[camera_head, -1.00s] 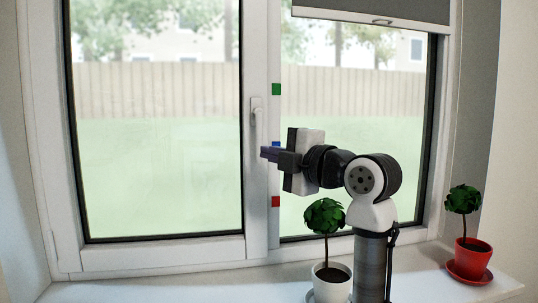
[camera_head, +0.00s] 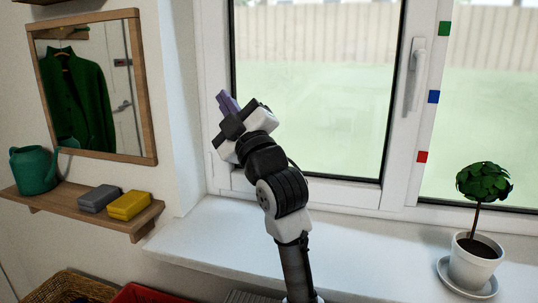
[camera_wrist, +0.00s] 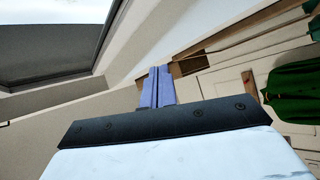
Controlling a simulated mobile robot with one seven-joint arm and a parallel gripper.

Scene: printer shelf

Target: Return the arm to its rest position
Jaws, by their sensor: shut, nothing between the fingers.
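My gripper (camera_head: 228,103) is raised in front of the left part of the window, its purple fingers pointing up and to the left. In the wrist view the two fingers (camera_wrist: 157,86) lie side by side, shut with nothing between them. My arm rises from the lower middle of the head view, in front of the sill. The gripper appears clear of the window frame and the mirror, though the exact distance cannot be told.
A wooden shelf (camera_head: 88,213) at left bears a green watering can (camera_head: 35,170), a grey box (camera_head: 99,198) and a yellow box (camera_head: 129,205). A mirror (camera_head: 148,120) hangs above. A potted plant (camera_head: 473,262) stands on the sill (camera_head: 390,262) at right. The window handle (camera_head: 415,75) points down.

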